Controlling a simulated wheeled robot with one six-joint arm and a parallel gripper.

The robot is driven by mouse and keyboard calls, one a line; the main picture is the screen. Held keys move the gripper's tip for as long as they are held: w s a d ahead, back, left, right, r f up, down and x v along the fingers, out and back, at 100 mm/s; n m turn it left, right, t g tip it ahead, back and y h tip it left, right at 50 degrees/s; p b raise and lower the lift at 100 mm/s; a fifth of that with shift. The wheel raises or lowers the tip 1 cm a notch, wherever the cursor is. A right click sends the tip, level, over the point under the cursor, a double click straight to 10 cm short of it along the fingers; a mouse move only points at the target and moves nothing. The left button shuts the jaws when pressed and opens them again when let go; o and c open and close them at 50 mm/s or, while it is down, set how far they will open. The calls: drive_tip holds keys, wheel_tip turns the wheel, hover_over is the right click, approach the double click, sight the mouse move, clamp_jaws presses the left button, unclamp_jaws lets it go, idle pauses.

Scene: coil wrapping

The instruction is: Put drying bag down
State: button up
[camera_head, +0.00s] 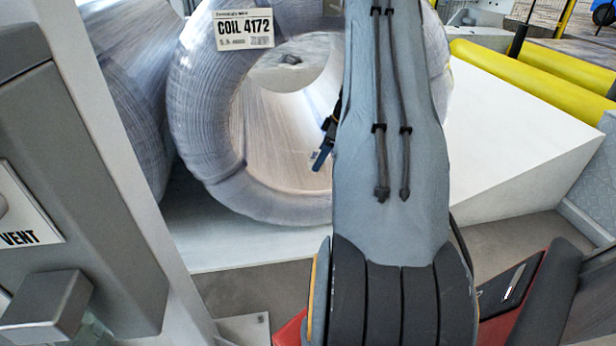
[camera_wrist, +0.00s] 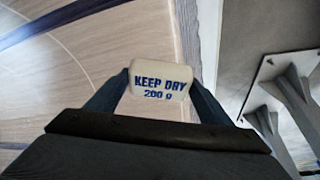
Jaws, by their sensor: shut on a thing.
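The drying bag (camera_wrist: 158,80) is a small white pouch with blue lettering, "KEEP DRY 200 g". It sits between the two fingertips of my gripper (camera_wrist: 157,84) in the wrist view, and the gripper is shut on it. In the head view, my gripper (camera_head: 322,155) shows in part beside my arm, in front of or inside the bore of the wrapped coil (camera_head: 205,120). The coil carries a white label (camera_head: 243,29) reading "COIL 4172". I cannot make out the bag in the head view. My arm hides the coil's right part.
Another wrapped coil (camera_head: 125,85) stands behind at the left. The coil rests by a white sloped block (camera_head: 520,135); yellow rollers (camera_head: 540,85) lie at the right. A grey housing marked "VENT" (camera_head: 70,180) is close at the left. Grey posts (camera_wrist: 290,95) show at the right in the wrist view.

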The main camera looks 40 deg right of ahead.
drive_tip(key=shift+w+f, duration=0.2)
drive_tip(key=shift+f, duration=0.15)
wheel_tip(320, 180, down, 9)
drive_tip(key=b, duration=0.4)
drive_tip(key=shift+f+b, duration=0.1)
drive_tip(key=shift+b, duration=0.25)
drive_tip(key=shift+f, duration=0.15)
drive_tip(key=o, duration=1.2)
drive_tip(key=p+v, duration=0.5)
drive_tip(key=v, duration=0.7)
drive_tip(key=shift+r+p, duration=0.2)
drive_tip(key=shift+p, duration=0.2)
